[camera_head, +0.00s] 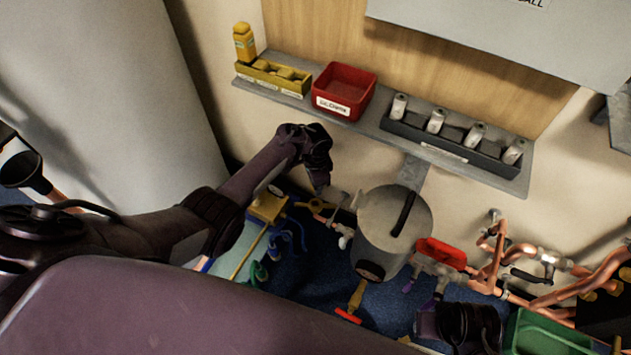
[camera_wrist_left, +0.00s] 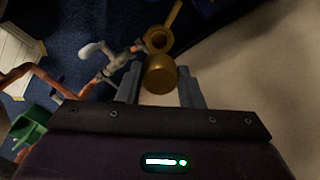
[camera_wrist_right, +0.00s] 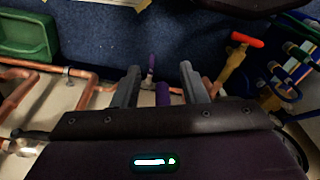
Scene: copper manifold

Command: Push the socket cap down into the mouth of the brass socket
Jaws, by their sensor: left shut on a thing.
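The socket cap (camera_wrist_left: 160,80) is a round brass-coloured piece between the fingers of my left gripper (camera_wrist_left: 160,84), which is shut on it. The brass socket (camera_wrist_left: 164,31) is the ring just beyond the cap in the left wrist view, with its dark mouth showing. The cap overlaps the socket's near edge in that view and looks beside the mouth, not in it; I cannot tell whether they touch. In the head view my left gripper (camera_head: 322,186) hangs above the pipework, left of the grey pot. My right gripper (camera_wrist_right: 160,80) is open, with a purple handle (camera_wrist_right: 162,94) showing between its fingers.
The grey pot (camera_head: 378,233) stands close to the right of my left gripper. Copper pipes (camera_head: 490,270) and a red handle (camera_head: 440,253) lie further right. A shelf above holds a red bin (camera_head: 345,82) and a dark rack (camera_head: 425,140). A green bin (camera_wrist_right: 25,36) shows in the right wrist view.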

